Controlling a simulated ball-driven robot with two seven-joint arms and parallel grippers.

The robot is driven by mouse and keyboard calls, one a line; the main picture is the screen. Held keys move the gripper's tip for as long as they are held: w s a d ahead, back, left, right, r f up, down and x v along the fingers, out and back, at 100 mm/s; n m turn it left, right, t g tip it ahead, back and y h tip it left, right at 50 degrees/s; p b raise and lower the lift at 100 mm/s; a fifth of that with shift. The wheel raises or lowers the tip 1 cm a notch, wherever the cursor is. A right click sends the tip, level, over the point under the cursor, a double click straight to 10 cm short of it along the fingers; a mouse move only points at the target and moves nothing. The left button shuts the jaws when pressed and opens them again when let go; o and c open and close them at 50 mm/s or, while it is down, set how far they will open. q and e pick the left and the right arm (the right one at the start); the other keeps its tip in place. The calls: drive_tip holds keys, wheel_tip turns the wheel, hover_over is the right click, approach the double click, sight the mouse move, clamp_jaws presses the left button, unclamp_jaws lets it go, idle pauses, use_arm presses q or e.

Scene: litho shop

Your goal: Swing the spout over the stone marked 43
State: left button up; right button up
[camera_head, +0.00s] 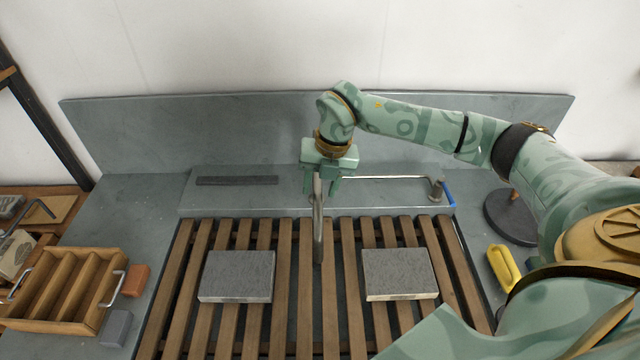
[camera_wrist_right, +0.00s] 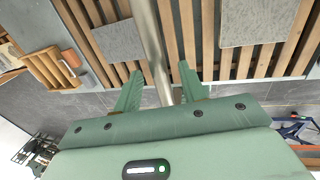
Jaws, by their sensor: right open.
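The spout (camera_head: 318,225) is a grey metal tube that points toward me over the slats, between the two stones. My right gripper (camera_head: 321,190) is open at its back part, with one finger on each side of the tube; I cannot tell whether they touch it. The right wrist view shows the tube (camera_wrist_right: 147,35) running between the open fingers (camera_wrist_right: 160,75). One grey stone (camera_head: 237,275) lies left of the spout and another (camera_head: 400,273) lies right. No number is readable on either stone. My left gripper is not in view.
The stones lie on a wooden slatted rack (camera_head: 290,330) in a grey sink unit. A thin rod and a post with a blue lever (camera_head: 448,194) stand at the back right. A yellow block-like tool (camera_head: 503,268) lies right; a wooden tray (camera_head: 65,290) and orange block (camera_head: 135,281) are left.

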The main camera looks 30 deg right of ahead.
drive_tip(key=shift+w+f, duration=0.15)
drive_tip(key=shift+f, duration=0.15)
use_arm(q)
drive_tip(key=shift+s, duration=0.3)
